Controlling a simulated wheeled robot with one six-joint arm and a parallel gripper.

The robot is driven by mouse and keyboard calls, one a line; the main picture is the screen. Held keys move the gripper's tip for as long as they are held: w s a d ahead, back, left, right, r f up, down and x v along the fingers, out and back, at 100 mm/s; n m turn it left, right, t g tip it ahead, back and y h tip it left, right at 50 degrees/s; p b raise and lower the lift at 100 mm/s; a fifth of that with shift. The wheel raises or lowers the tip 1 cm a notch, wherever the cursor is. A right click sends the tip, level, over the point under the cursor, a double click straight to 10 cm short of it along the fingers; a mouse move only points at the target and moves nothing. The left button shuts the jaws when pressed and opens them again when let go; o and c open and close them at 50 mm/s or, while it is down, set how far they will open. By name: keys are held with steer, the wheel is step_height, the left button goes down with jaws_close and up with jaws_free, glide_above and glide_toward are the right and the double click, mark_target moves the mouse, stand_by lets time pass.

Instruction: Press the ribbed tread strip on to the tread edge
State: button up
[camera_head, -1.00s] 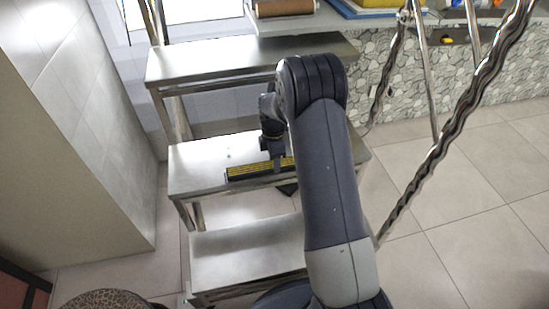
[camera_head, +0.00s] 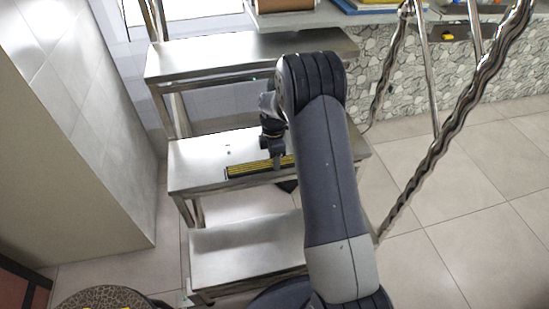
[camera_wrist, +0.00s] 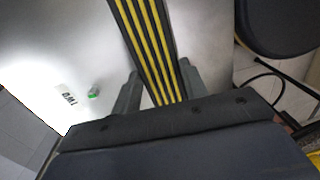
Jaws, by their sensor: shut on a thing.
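The ribbed tread strip (camera_head: 246,171) is black with yellow ribs. It lies along the front edge of the middle metal tread (camera_head: 200,161), about parallel to that edge. Whether it touches the tread all along cannot be told. My gripper (camera_head: 277,166) is shut on the strip, over its right part in the head view. In the wrist view the strip (camera_wrist: 148,40) runs between the two fingers of my gripper (camera_wrist: 158,90), and its near end is hidden by the gripper body.
An upper tread (camera_head: 215,58) and a lower tread (camera_head: 245,250) stand above and below. A twisted chrome rail (camera_head: 440,145) rises at the right. A tall beige cabinet (camera_head: 60,150) stands at the left. Tiled floor (camera_head: 480,235) is clear at the right.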

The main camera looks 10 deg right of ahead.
steer(key=o, duration=1)
steer(key=r, duration=0.3)
steer(key=r+p, duration=0.1)
steer(key=r, duration=0.3)
steer(key=w+r+p, duration=0.1)
steer(key=r, duration=0.3)
steer(key=shift+f, duration=0.15)
steer(key=f, duration=0.3)
steer(key=f+b, duration=0.1)
steer(key=f, duration=0.3)
steer(key=s+f+b, duration=0.1)
steer(key=f, duration=0.2)
steer(key=shift+f, duration=0.3)
steer(key=shift+r, duration=0.2)
